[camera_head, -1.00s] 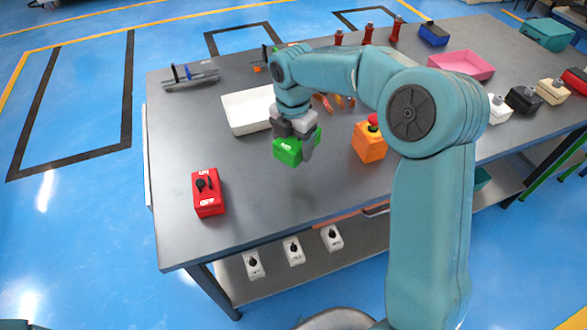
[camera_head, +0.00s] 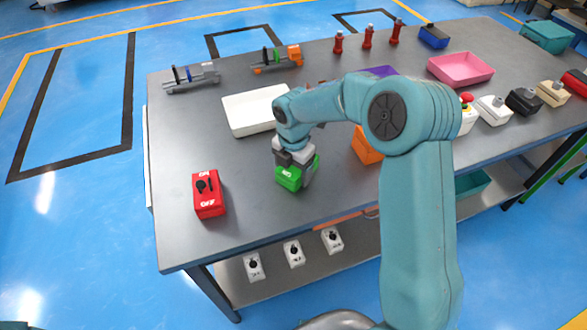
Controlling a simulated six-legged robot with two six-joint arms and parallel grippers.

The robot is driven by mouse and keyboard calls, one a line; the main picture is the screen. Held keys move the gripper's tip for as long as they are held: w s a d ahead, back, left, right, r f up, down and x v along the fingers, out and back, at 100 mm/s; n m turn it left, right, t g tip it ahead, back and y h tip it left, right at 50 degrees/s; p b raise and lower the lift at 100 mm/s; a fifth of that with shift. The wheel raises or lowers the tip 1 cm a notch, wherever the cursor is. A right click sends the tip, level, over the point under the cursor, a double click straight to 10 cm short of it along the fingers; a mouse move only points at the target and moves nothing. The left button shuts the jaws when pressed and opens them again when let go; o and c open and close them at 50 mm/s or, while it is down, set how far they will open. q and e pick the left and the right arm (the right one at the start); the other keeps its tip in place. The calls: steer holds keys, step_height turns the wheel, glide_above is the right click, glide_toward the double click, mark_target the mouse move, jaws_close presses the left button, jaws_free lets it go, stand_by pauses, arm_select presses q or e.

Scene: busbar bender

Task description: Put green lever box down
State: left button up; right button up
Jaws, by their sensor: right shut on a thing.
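The green lever box (camera_head: 289,178) is in my right gripper (camera_head: 297,164), near the middle of the grey table (camera_head: 240,235). The gripper points down and is shut on the box, with a grey finger on its right side. The box is at or just above the table top; I cannot tell whether it touches. Its lever is hidden by the gripper. My left gripper does not show.
A red lever box (camera_head: 207,196) stands to the left. A white tray (camera_head: 250,126) lies behind, and an orange box (camera_head: 366,146) sits to the right, partly behind my arm. The front of the table is clear. White lever boxes (camera_head: 293,253) stand on the lower shelf.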

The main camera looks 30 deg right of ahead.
steer(key=o, duration=1.2)
steer(key=shift+f, duration=0.1)
steer(key=shift+o, duration=0.2)
steer(key=shift+r, duration=0.45)
step_height(320, 180, up, 12)
steer(key=shift+f, duration=0.2)
